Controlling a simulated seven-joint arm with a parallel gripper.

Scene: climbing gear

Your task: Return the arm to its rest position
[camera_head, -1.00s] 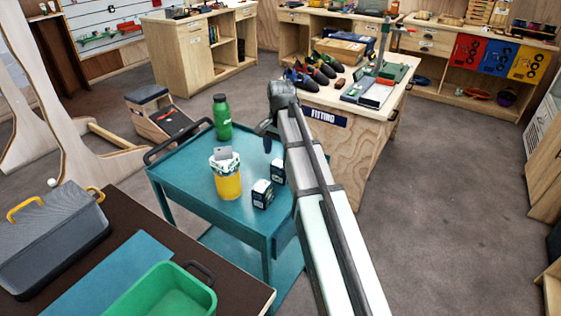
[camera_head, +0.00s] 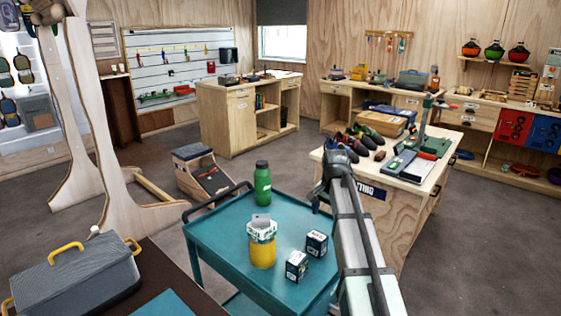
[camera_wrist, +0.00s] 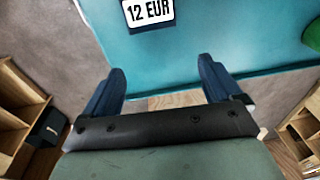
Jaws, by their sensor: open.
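My arm reaches out from the bottom right in the head view. My gripper (camera_head: 322,196) hangs at its far end, by the right side of the teal trolley (camera_head: 218,230). In the wrist view my gripper (camera_wrist: 158,78) has its two dark blue fingers spread wide apart with nothing between them. The trolley's teal top (camera_wrist: 225,32) lies beyond the fingertips there. The gripper holds nothing.
The trolley carries a green bottle (camera_head: 263,183), a yellow tub (camera_head: 262,252) and two small boxes (camera_head: 297,265) (camera_head: 316,243). A wooden fitting bench (camera_head: 400,220) with shoes stands behind the arm. A grey toolbox (camera_head: 75,283) sits at front left. Floor at right is clear.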

